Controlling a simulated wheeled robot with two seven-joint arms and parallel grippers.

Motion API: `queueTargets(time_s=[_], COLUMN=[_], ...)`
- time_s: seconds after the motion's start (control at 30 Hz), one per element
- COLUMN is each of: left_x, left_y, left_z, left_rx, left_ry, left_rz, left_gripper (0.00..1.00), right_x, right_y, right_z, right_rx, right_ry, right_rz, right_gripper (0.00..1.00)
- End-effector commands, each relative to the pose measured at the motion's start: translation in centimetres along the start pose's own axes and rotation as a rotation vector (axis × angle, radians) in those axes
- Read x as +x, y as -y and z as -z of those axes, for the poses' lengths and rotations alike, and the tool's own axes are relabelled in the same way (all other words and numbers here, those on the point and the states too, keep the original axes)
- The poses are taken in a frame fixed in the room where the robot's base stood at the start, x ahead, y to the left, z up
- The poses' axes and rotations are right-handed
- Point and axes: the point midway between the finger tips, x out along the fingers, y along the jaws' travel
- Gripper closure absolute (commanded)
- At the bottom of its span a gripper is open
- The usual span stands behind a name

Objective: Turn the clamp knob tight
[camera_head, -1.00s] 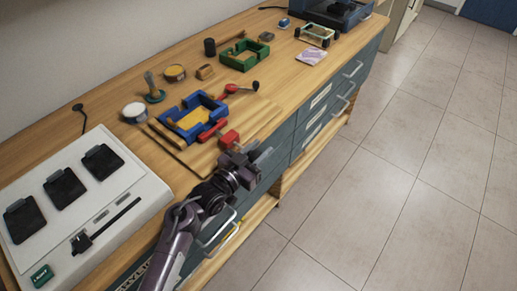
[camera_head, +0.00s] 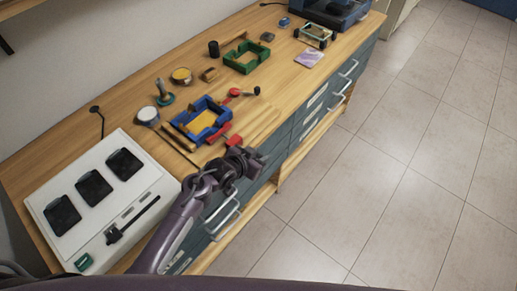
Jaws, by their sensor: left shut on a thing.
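A blue frame (camera_head: 186,127) with a yellow inside (camera_head: 201,122) lies on a board at the bench's front edge. A red clamp (camera_head: 217,132) sits at its near side. A second red clamp (camera_head: 235,92), with a black knob (camera_head: 257,90), is at its far right corner. My left gripper (camera_head: 247,160) is at the near clamp's outer end, beside its red end piece (camera_head: 234,141), over the bench edge. It is shut on what appears to be this clamp's knob, which the fingers hide. My right gripper is not in view.
A white case with black pads (camera_head: 75,237) lies at left. Drawer handles (camera_head: 222,216) stick out below the bench edge. The floor at right is clear.

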Motion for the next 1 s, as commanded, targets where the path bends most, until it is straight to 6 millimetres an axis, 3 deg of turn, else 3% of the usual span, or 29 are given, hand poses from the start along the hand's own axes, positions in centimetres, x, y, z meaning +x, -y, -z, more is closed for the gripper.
queueTargets(time_s=[0.03, 0.5, 0.53, 0.6, 1.0], left_x=[0.07, 0.21, 0.21, 0.21, 0.14], left_y=[-0.91, -0.99, -1.00, -1.00, -0.59], left_z=[-0.42, -0.70, -0.70, -0.69, -0.25], left_rx=[0.000, -0.001, -0.001, -0.001, 0.001], left_ry=[0.021, 0.038, 0.038, 0.038, 0.030], left_rz=[-0.018, -0.019, -0.019, -0.019, -0.011], left_gripper=[0.92, 0.92, 0.68, 0.59, 0.56], right_x=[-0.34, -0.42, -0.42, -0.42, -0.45], right_y=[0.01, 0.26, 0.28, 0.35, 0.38], right_z=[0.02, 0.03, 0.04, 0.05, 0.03], right_rx=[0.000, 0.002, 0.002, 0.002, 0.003], right_ry=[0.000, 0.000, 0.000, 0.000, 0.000], right_rz=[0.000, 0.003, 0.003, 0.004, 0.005], right_gripper=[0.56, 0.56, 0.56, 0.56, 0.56])
